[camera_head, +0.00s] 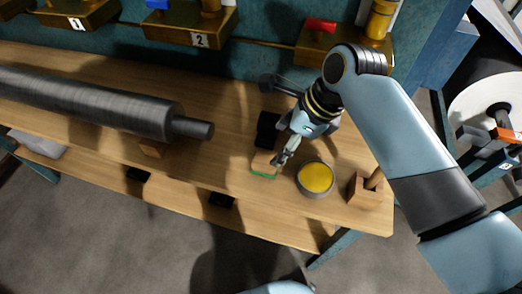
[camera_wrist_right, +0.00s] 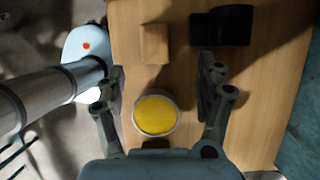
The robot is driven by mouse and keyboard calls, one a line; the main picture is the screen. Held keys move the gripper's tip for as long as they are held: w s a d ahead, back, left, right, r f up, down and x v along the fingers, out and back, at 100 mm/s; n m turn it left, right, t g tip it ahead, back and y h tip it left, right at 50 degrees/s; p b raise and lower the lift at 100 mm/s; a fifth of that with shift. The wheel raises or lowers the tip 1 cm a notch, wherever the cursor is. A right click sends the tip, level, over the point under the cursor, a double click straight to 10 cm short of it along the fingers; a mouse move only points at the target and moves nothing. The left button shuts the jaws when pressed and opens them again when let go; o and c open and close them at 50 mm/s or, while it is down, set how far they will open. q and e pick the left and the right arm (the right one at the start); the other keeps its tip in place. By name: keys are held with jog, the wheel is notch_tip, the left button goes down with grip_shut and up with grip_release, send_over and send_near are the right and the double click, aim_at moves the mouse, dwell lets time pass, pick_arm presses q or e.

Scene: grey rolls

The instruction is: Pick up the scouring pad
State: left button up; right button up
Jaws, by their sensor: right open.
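The scouring pad (camera_head: 264,162) is a small tan block with a green lower edge. It lies on the wooden bench near its front edge, left of a round tin with a yellow top (camera_head: 316,178). In the right wrist view the pad (camera_wrist_right: 155,43) shows as a plain tan block beyond the tin (camera_wrist_right: 155,115). My right gripper (camera_head: 282,158) is over the bench at the pad's right side, partly covering it in the head view. In the wrist view its fingers (camera_wrist_right: 162,75) are spread apart with nothing between the tips. My left gripper is not in view.
A black object (camera_head: 267,130) lies just behind the pad. A large grey roll (camera_head: 90,100) lies along the bench at left. A wooden block with a peg (camera_head: 366,189) stands at the right end. Numbered brass holders (camera_head: 190,24) line the back.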

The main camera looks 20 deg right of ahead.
aim_at(267, 159)
jog(key=x, duration=0.3)
jog(key=shift+s+a+f, duration=0.2)
jog(key=shift+a+f, duration=0.05)
jog(key=shift+f, duration=0.05)
jog(key=shift+w+a+f, duration=0.1)
jog(key=shift+w+f, duration=0.05)
jog(key=shift+f, duration=0.15)
jog(key=x, duration=0.5)
jog(key=shift+a+b, duration=0.1)
jog(key=shift+b, duration=0.2)
jog(key=shift+r, duration=0.1)
jog(key=c, duration=0.4)
jog(key=shift+c, duration=1)
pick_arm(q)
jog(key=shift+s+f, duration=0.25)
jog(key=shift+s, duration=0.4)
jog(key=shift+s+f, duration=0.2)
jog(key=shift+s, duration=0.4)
pick_arm(e)
jog(key=c, duration=0.7)
